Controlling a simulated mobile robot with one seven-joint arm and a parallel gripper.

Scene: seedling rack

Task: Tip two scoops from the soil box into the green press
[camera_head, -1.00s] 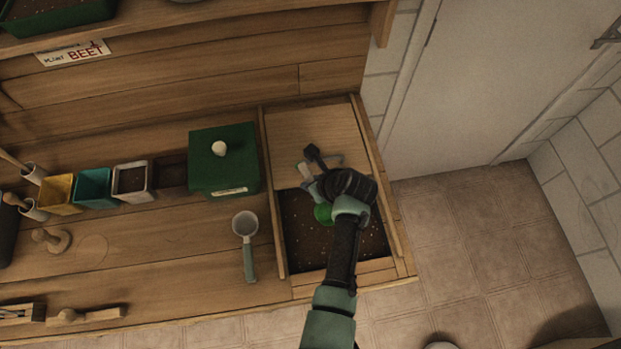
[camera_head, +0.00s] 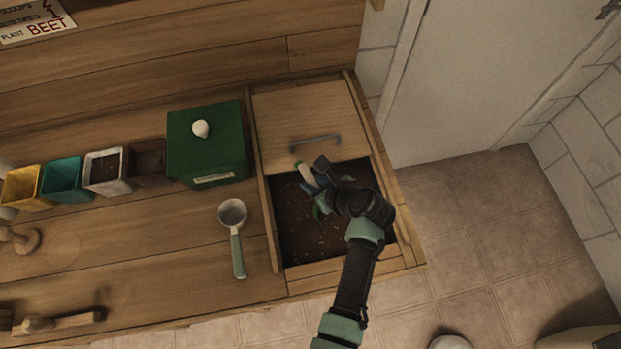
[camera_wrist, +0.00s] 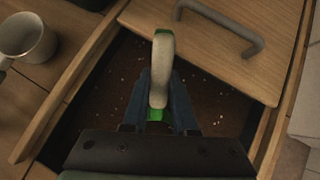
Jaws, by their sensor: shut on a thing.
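The soil box (camera_head: 268,232) is a wooden bin set in the bench, with dark speckled soil (camera_head: 293,228) inside and a sliding lid (camera_head: 300,115) over its back half. My gripper (camera_head: 316,184) is over the open front half, shut on a green scoop (camera_head: 299,168) with a pale handle. In the wrist view the blue fingers (camera_wrist: 160,88) clamp the pale handle (camera_wrist: 161,60); green shows at both ends. The scoop's bowl is mostly hidden, so its load cannot be told. A green box (camera_head: 205,150) with a white knob, likely the press, stands left of the soil box.
A metal scoop (camera_head: 233,213) with a grey-green handle lies on the bench left of the soil box. Yellow (camera_head: 24,190), teal (camera_head: 67,180), white (camera_head: 105,172) and brown (camera_head: 148,163) pots line up left of the green box. The lid has a grey handle (camera_head: 315,140).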

